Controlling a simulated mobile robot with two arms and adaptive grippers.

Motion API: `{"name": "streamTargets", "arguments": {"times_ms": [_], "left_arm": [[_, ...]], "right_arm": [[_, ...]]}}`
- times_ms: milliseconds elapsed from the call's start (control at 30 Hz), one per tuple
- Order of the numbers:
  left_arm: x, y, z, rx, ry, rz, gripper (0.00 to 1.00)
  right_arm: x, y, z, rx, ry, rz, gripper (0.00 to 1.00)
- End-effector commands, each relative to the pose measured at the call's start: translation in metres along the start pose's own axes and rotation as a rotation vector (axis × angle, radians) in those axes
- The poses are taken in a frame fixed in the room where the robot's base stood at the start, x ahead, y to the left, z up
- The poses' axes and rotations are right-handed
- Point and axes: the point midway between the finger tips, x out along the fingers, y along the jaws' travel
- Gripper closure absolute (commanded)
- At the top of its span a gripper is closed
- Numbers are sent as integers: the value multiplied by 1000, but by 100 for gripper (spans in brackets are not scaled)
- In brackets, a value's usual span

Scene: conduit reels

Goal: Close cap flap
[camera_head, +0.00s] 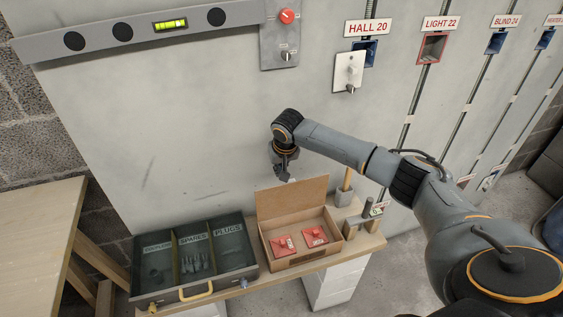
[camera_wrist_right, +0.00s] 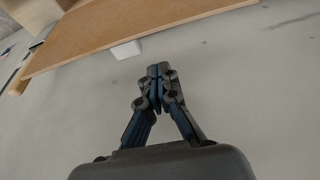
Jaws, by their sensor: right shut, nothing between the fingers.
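An open cardboard box (camera_head: 300,258) holds two red caps (camera_head: 283,246) with labels. Its flap (camera_head: 292,206) stands raised along the back edge. My right gripper (camera_head: 284,175) is shut and empty, with its fingers pointing down close to the flap's top edge, near the wall. Whether it touches the flap cannot be told. In the right wrist view the shut fingers (camera_wrist_right: 158,75) show in front of a grey surface, with a brown panel (camera_wrist_right: 130,35) beyond them; whether this panel is the flap is unclear. My left gripper is not in view.
A dark tray (camera_head: 145,298) with labelled compartments stands left of the box on a wooden shelf (camera_head: 365,243). The grey wall panel (camera_head: 200,120) rises close behind.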

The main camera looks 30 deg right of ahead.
Motion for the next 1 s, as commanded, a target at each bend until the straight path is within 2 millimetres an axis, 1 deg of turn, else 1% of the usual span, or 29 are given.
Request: {"name": "streamTargets", "arguments": {"times_ms": [33, 200, 400, 800, 1000], "left_arm": [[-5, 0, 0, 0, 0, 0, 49], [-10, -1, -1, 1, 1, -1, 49], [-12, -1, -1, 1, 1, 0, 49], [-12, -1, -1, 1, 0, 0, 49], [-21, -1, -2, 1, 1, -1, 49]], "right_arm": [[-7, 1, 6, -2, 1, 1, 100], [-13, 0, 25, -3, 0, 0, 100], [-16, 0, 36, -2, 1, -1, 100], [-16, 0, 37, -1, 2, -1, 100], [-17, 0, 38, 0, 37, 1, 100]]}}
